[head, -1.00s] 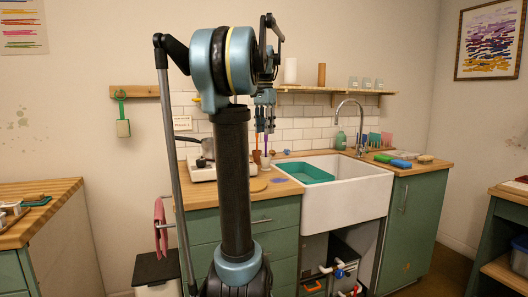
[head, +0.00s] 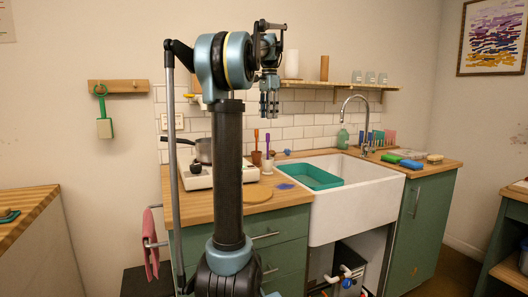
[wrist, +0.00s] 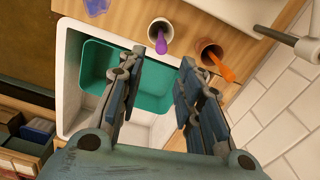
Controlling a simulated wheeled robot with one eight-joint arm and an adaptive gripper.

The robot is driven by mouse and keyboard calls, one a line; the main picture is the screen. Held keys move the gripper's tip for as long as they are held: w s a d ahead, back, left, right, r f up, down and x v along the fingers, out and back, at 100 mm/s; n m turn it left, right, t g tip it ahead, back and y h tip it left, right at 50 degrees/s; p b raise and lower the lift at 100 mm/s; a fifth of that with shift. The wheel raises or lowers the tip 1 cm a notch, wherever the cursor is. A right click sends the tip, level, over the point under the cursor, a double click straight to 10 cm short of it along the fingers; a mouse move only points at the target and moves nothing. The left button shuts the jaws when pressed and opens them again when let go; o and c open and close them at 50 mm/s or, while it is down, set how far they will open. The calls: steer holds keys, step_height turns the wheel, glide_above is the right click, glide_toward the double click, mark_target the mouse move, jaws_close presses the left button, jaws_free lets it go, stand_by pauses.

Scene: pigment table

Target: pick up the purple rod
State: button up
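The purple rod (head: 267,140) stands in a small white cup (head: 267,165) on the wooden counter left of the sink. In the wrist view, the rod (wrist: 161,43) shows from above, its purple end sticking out of the white cup (wrist: 153,27). My gripper (head: 270,112) hangs above the counter and points down. In the wrist view, my gripper (wrist: 163,62) has its fingers spread apart with nothing between them. The rod lies beyond the fingertips, apart from them. The rod's lower part is hidden in the cup.
A brown cup (head: 256,158) with an orange rod (wrist: 221,68) stands close beside the white cup. A teal tray (head: 310,178) sits in the white sink (head: 355,205). A pot (head: 199,149) stands on a hob at the left. A tall faucet (head: 341,112) rises behind the sink.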

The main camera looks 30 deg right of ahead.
mark_target(268, 143)
step_height(268, 143, down, 11)
steer(key=shift+w+f, duration=0.1)
steer(key=shift+f, duration=0.1)
steer(key=shift+a+f, duration=0.15)
steer(key=shift+f, duration=2.7)
jaws_close()
